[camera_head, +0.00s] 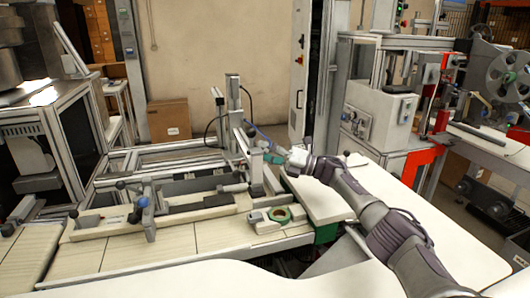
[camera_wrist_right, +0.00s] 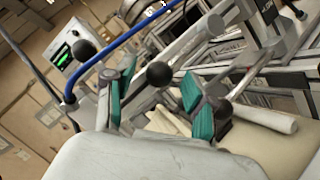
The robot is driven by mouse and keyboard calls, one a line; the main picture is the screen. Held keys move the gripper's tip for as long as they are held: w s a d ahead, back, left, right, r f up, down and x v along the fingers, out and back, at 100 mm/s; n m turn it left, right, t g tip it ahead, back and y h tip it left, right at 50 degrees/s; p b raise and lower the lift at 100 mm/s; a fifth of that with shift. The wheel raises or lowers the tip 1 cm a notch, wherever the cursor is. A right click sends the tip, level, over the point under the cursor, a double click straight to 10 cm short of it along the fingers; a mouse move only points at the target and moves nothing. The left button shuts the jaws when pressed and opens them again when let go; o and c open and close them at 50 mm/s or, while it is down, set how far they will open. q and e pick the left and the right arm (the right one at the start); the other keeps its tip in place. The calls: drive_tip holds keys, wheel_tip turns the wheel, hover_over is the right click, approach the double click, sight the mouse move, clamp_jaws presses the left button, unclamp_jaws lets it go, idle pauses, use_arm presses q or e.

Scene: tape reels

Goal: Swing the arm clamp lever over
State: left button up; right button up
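My right gripper (camera_head: 268,154) reaches in from the right to the upright metal fixture at the middle of the bench. In the right wrist view the gripper (camera_wrist_right: 160,95) has its two teal-padded fingers spread apart. A grey lever bar (camera_wrist_right: 190,44) ends in a black ball knob (camera_wrist_right: 160,74), which appears in the gap between the fingers. I cannot tell whether the knob touches a pad; the fingers are not closed on it. In the head view the lever is small and partly hidden by the gripper. My left gripper is out of view.
A blue cable (camera_wrist_right: 120,47) passes close to the left finger. A red-framed machine (camera_head: 425,130) stands at right. The white front surface (camera_head: 240,280) is clear.

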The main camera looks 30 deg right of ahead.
clamp_jaws()
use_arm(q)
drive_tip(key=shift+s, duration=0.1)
